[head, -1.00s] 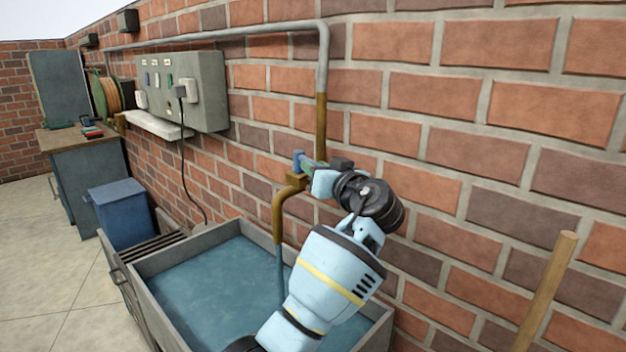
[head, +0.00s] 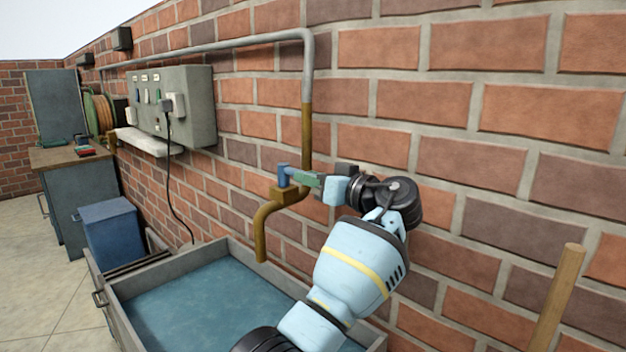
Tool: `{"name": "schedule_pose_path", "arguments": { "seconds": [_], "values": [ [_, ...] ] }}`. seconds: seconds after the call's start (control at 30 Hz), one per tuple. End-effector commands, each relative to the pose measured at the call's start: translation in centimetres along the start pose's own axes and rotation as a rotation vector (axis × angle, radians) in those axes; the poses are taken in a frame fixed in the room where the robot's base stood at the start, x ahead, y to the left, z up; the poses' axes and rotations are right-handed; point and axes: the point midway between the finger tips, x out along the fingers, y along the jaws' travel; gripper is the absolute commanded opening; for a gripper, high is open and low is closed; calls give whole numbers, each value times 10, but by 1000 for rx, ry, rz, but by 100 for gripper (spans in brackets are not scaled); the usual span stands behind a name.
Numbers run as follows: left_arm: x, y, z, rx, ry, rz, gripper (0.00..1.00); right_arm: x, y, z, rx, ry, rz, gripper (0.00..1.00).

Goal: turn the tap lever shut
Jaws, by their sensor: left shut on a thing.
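The brass tap (head: 270,213) comes off the brown lower part of the wall pipe, and its spout bends down over the sink. Its lever (head: 283,174) shows a blue end above the tap body. My left gripper (head: 309,181) reaches in from the right, shut on the lever, with a green piece between the blue end and my wrist. The gripper hides part of the lever. No water stream shows below the spout. My right gripper is not in view.
The grey sink (head: 112,297) holds blue water below the tap. A grey switch box (head: 190,125) with a hanging cable is on the brick wall to the left. A blue bin (head: 110,235) stands beyond the sink. A wooden pole (head: 556,305) leans at the right.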

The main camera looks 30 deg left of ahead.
Motion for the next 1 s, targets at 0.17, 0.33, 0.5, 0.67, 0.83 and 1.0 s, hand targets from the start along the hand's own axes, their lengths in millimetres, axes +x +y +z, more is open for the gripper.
{"name": "schedule_pose_path", "arguments": {
  "seconds": [0.17,0.33,0.5,0.67,0.83,1.0],
  "values": [
    [1,0,0,0,-2,1,31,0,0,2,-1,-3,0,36],
    [1,0,0,-1,-1,1,38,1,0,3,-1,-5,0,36],
    [0,0,0,-1,-1,1,38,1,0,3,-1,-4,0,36],
    [-15,1,1,0,0,3,38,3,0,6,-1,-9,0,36],
    [-42,2,2,1,-1,4,38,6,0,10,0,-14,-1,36],
    [-66,1,1,1,-2,3,38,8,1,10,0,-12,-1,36]
  ]
}}
